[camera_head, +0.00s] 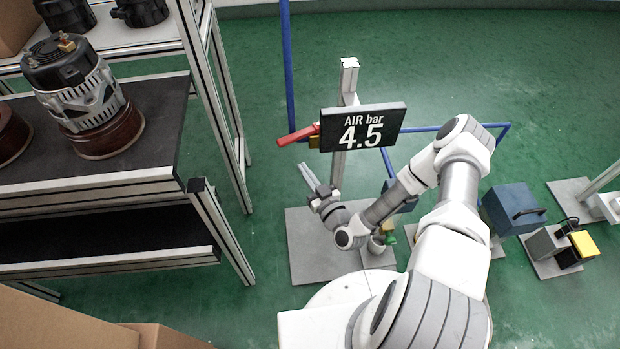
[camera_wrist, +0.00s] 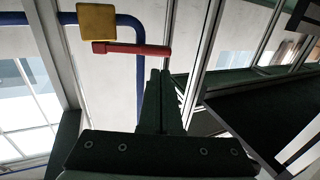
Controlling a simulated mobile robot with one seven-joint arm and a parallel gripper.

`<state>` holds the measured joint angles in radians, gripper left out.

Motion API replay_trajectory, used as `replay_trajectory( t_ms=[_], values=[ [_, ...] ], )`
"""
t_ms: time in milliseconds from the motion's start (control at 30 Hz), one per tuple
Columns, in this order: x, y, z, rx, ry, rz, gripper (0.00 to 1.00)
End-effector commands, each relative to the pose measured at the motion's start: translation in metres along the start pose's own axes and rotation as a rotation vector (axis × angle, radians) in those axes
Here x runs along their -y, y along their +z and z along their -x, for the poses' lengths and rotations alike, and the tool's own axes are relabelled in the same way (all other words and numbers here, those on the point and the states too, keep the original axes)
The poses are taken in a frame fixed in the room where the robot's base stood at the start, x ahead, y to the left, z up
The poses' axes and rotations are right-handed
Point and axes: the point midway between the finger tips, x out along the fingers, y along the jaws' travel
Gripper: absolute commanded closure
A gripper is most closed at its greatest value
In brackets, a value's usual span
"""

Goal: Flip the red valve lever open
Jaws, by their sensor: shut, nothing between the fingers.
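The red valve lever (camera_head: 298,135) sticks out to the left from a yellow valve body (camera_head: 314,142) on the blue pipe, partly behind the air display. In the wrist view the red lever (camera_wrist: 132,49) lies across the picture beyond my fingertips, with the yellow valve body (camera_wrist: 97,21) at its left end. My gripper (camera_head: 307,176) is shut and empty, below the lever and apart from it in the head view. In the wrist view the shut fingers of my gripper (camera_wrist: 160,75) point up toward the lever's free right end.
The black display (camera_head: 363,127) reading "AIR bar 4.5" hangs on a metal post (camera_head: 349,80) right of the lever. A workbench (camera_head: 165,130) with an alternator (camera_head: 78,85) stands at the left. Blue pipe (camera_head: 287,60) runs beside the post. A blue box (camera_head: 512,208) stands at the right.

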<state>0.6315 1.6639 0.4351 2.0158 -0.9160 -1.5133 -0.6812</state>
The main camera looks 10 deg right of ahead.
Motion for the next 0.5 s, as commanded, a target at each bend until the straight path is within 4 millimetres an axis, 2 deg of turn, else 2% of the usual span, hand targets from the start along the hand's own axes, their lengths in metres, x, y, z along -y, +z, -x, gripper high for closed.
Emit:
replay_trajectory(
  t_ms=[33, 200, 333, 500],
  values=[
    [0.0, 0.002, -0.012, -0.003, -0.001, 0.003, 1.0],
    [0.0, 0.002, -0.047, -0.003, 0.0, 0.003, 1.0],
    [0.0, 0.002, -0.067, -0.002, -0.001, 0.001, 1.0],
    [0.0, 0.001, -0.082, 0.0, -0.001, 0.001, 1.0]
  ],
)
